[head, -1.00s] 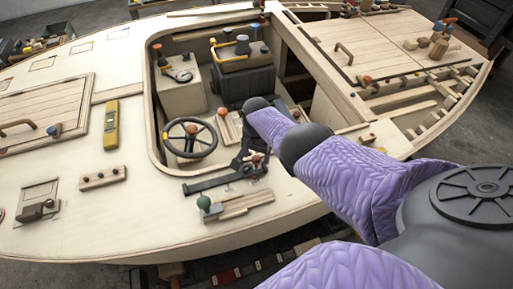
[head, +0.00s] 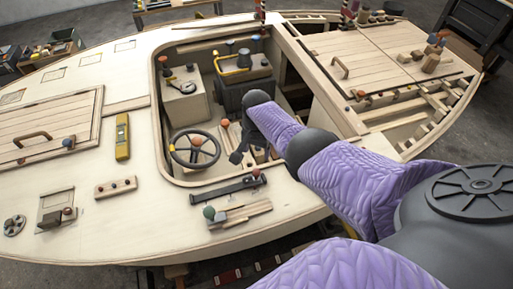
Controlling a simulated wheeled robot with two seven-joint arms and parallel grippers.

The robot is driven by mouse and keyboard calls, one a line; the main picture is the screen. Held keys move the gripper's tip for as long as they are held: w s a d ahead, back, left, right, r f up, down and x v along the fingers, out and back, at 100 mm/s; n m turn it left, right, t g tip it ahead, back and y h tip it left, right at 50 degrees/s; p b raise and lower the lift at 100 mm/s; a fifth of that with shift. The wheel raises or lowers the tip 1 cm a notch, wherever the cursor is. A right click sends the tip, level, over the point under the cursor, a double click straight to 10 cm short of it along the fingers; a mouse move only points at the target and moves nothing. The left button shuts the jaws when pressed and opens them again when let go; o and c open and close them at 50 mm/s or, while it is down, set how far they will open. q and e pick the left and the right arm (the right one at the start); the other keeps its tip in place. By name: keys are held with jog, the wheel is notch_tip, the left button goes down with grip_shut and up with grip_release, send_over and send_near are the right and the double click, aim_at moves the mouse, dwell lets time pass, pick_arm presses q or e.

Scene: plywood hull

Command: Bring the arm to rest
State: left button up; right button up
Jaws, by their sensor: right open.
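My right arm, in a purple quilted sleeve, comes in from the right in the head view. Its dark gripper (head: 238,156) hangs over the front part of the cockpit opening, just right of the steering wheel (head: 195,149). The gripper is open, and I see nothing held in it. The forearm hides part of the cockpit's right side. My left gripper is not in view.
A black bar (head: 228,188) and a wooden block with a green ball (head: 240,214) lie on the deck by the cockpit's near rim. A yellow level (head: 122,137) lies left of the cockpit.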

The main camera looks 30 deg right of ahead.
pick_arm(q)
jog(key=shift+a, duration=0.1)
